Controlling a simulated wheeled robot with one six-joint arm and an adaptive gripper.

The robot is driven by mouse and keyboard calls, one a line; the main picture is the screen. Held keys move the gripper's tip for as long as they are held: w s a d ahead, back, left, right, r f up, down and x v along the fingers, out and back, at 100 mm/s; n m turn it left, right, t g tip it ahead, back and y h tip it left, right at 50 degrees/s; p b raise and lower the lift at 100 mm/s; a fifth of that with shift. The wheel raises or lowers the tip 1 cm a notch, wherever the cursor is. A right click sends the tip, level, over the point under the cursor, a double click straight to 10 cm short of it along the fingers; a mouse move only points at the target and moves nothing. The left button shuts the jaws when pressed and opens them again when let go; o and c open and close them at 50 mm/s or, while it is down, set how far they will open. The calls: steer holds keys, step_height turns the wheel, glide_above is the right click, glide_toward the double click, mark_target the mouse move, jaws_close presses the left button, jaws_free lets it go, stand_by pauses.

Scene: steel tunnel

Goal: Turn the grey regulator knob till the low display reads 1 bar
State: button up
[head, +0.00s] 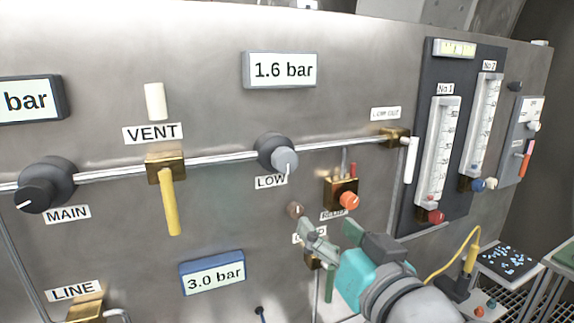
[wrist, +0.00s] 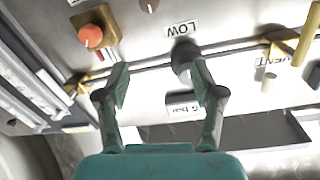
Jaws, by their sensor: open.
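The grey LOW regulator knob (head: 285,159) sticks out from the steel panel on the pipe, its white pointer mark aimed downward. The low display (head: 280,70) above it reads 1.6 bar. My gripper (head: 326,230) is open and empty, below and to the right of the knob in the head view. In the wrist view, which shows the panel upside down, the knob (wrist: 183,57) appears beside the right fingertip of my gripper (wrist: 160,72), not centred between the fingers. Whether that finger touches the knob I cannot tell. The right finger partly covers the low display (wrist: 182,103).
An orange knob (head: 349,200) on a brass block sits right of the LOW knob, near my gripper. The VENT valve's yellow lever (head: 170,203) hangs to the left, with the MAIN knob (head: 40,190) beyond. A lower display (head: 212,272) reads 3.0 bar. Flowmeters (head: 437,150) stand at right.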

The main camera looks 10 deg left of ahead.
steer(key=n, duration=0.1)
glide_toward(287, 163)
steer(key=shift+y, duration=0.4)
steer(key=x, duration=1)
steer(key=shift+w+d+f, duration=0.1)
steer(key=shift+w+f, duration=0.1)
steer(key=shift+w, duration=0.05)
steer(key=c, duration=1.1)
